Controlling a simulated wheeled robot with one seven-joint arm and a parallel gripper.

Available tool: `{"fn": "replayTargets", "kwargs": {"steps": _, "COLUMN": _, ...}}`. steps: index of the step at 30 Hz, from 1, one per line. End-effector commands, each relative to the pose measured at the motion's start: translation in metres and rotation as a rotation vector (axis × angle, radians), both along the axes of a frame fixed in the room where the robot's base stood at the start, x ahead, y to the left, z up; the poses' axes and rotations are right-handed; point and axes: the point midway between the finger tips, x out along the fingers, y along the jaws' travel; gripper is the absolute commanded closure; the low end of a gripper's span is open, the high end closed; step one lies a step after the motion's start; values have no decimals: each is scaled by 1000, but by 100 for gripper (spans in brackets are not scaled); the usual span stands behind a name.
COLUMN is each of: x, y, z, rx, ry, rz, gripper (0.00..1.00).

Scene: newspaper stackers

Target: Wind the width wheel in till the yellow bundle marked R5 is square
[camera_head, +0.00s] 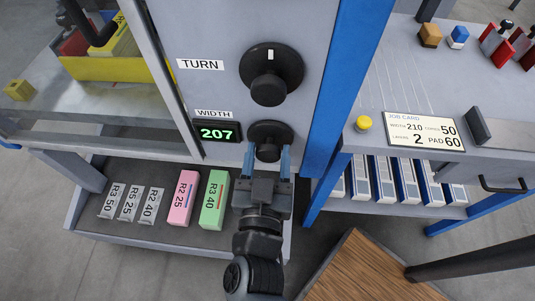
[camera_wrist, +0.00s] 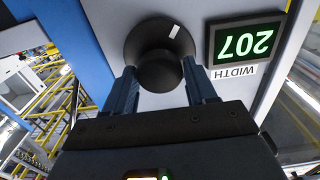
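The width wheel (camera_head: 268,150) is a black knob on the grey panel, under a larger black knob by the TURN label. In the wrist view the width wheel (camera_wrist: 160,70) has a white mark at its upper right. My gripper (camera_head: 268,165) has one finger on each side of its hub, seemingly against it. The WIDTH display (camera_head: 216,133) reads 207; it also shows upside down in the wrist view (camera_wrist: 246,42). A yellow bundle (camera_head: 115,68) lies at the upper left, partly hidden by the frame; I cannot read its full marking or tell whether it is square.
The TURN knob (camera_head: 270,75) is just above. The job card (camera_head: 424,130) on the right bench reads width 210, layers 2, pad 60. Marked blocks, including pink R2 25 (camera_head: 181,197) and green R3 40 (camera_head: 214,200), stand on the low shelf. A blue post (camera_head: 345,75) rises right of the panel.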

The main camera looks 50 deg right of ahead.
Motion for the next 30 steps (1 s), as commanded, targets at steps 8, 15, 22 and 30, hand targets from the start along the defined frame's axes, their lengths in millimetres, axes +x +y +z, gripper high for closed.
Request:
{"fn": "replayTargets", "kwargs": {"steps": 8, "x": 0, "y": 0, "z": 0, "rx": 0, "ry": 0, "rz": 0, "gripper": 71}}
{"fn": "replayTargets", "kwargs": {"steps": 15, "x": 0, "y": 0, "z": 2, "rx": 11, "ry": -17, "rz": 0, "gripper": 80}}
{"fn": "replayTargets", "kwargs": {"steps": 22, "x": 0, "y": 0, "z": 1, "rx": 47, "ry": -68, "rz": 0, "gripper": 80}}
{"fn": "replayTargets", "kwargs": {"steps": 30, "x": 0, "y": 0, "z": 0, "rx": 46, "ry": -67, "rz": 0, "gripper": 40}}
